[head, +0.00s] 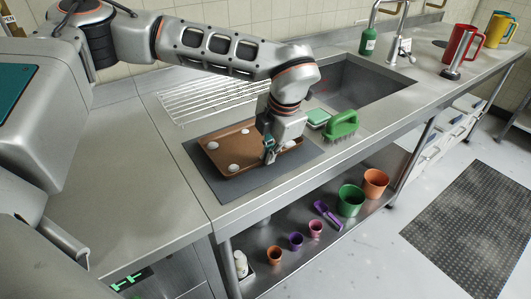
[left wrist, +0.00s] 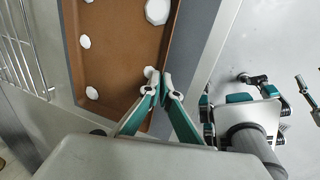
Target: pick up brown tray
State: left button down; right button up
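The brown tray (head: 222,148) lies on a grey mat on the steel counter, with several white round pieces on it. In the left wrist view the tray (left wrist: 118,62) fills the upper left. My left gripper (head: 269,155) is at the tray's right-hand rim. In the left wrist view its teal fingertips (left wrist: 160,78) are close together with the rim between them. The pinched bit of rim is mostly hidden. My right gripper (left wrist: 243,108) shows at the right of the left wrist view, over the floor, its fingers spread and apart from the tray.
A green brush (head: 342,125) and a sponge (head: 318,117) lie right of the mat (head: 290,166). A wire rack (head: 190,98) is behind the tray, and a sink (head: 345,85) beyond. Pots and a purple scoop (head: 328,214) sit on the lower shelf. The left counter is clear.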

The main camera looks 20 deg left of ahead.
pick_arm(q)
notch_tip(320, 180, up, 20)
jog(key=p, duration=0.1)
jog(key=shift+f+p, duration=0.2)
jog(key=shift+p, duration=0.15)
dwell(0.7)
